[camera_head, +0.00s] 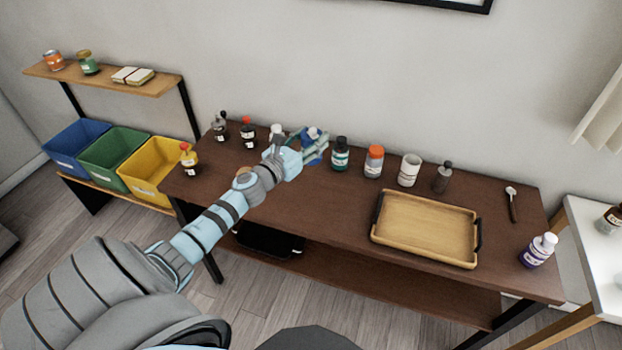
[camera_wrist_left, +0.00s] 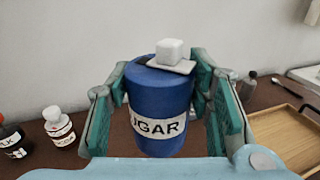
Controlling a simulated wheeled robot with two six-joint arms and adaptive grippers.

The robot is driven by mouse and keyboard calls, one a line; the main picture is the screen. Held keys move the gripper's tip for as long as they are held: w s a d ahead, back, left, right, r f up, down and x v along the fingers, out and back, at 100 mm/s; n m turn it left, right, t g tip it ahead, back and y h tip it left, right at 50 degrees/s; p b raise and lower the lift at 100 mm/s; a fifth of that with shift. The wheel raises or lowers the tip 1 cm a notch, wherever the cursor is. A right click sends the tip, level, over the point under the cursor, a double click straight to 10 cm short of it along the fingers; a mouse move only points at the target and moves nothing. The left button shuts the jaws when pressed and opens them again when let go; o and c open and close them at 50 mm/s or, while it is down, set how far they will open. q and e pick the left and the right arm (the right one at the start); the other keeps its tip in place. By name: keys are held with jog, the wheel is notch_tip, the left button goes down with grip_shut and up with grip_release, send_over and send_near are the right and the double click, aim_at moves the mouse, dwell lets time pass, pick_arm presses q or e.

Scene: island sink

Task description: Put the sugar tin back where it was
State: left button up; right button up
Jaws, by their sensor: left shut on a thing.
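The sugar tin (camera_wrist_left: 158,112) is a blue cylinder with a white SUGAR label and a white cube on its lid. In the left wrist view it stands upright between the teal pads of my left gripper (camera_wrist_left: 160,82), which is shut on it. In the head view my left gripper (camera_head: 309,146) is over the back of the dark brown table (camera_head: 325,205) and hides most of the tin. I cannot tell whether the tin's base touches the table. My right gripper is not in view.
A green-labelled bottle (camera_head: 340,154), an orange-capped jar (camera_head: 374,161) and a white cup (camera_head: 409,170) stand just right of my gripper. Dark bottles (camera_head: 249,133) stand to its left. A wooden tray (camera_head: 425,230) lies right of centre; the table's front middle is clear.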

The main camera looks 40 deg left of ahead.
pick_arm(q)
notch_tip(320, 180, down, 19)
jog(key=b, duration=1.2)
jog(key=shift+s, duration=0.1)
jog(key=shift+f+b, duration=0.2)
jog(key=shift+b, duration=0.1)
jog(key=o, duration=1.2)
